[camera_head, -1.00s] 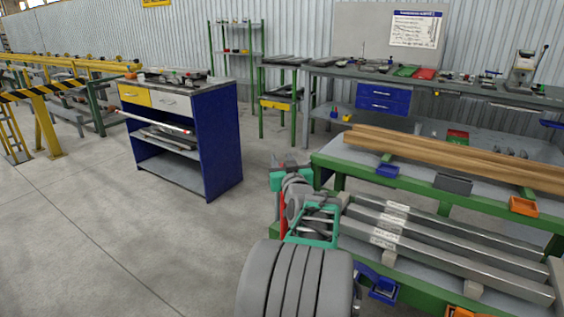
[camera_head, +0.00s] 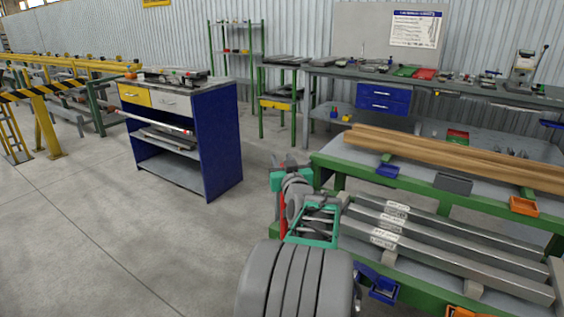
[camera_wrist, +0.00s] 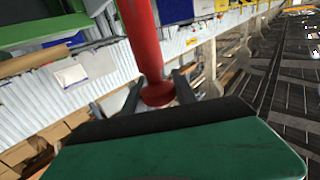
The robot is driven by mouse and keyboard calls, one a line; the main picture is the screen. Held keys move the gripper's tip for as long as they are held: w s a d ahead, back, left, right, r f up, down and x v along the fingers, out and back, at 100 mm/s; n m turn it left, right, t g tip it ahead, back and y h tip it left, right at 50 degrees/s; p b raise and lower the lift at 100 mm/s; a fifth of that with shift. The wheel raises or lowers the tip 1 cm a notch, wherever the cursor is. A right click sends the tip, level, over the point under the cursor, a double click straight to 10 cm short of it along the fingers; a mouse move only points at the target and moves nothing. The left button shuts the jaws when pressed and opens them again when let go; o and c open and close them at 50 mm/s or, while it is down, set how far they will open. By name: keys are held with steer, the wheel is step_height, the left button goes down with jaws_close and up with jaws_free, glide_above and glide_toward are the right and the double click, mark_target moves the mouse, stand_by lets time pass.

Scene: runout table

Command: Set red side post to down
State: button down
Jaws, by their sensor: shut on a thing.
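The red side post (camera_head: 283,217) shows as a narrow upright red strip at the left end of the green runout table (camera_head: 335,172), partly hidden behind my arm. In the wrist view the post (camera_wrist: 143,38) is a smooth red cylinder with a wider rounded end between the two dark fingers. My gripper (camera_wrist: 158,92) is shut on the post near that end. In the head view my gripper (camera_head: 284,168) is at the table's left end, mostly hidden by my own wrist. The post's foot is hidden.
Wooden beams (camera_head: 450,158) lie on the table top, and metal bars (camera_head: 440,245) lie on its lower shelf. Blue (camera_head: 388,171), grey (camera_head: 453,184) and orange (camera_head: 523,206) bins hang along its front. A blue cabinet (camera_head: 222,140) stands left, with clear floor between.

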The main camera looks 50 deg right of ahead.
mark_target(285, 223)
step_height(285, 223, down, 20)
steer(key=b, duration=1.8)
steer(key=shift+f+b, duration=0.1)
steer(key=shift+b, duration=0.2)
steer(key=shift+f, duration=0.1)
steer(key=c, duration=1.3)
jaws_free()
steer(key=o, duration=0.3)
steer(key=p+v, duration=0.1)
steer(key=v, duration=0.7)
steer(key=shift+p, duration=0.4)
steer(key=shift+w, duration=0.1)
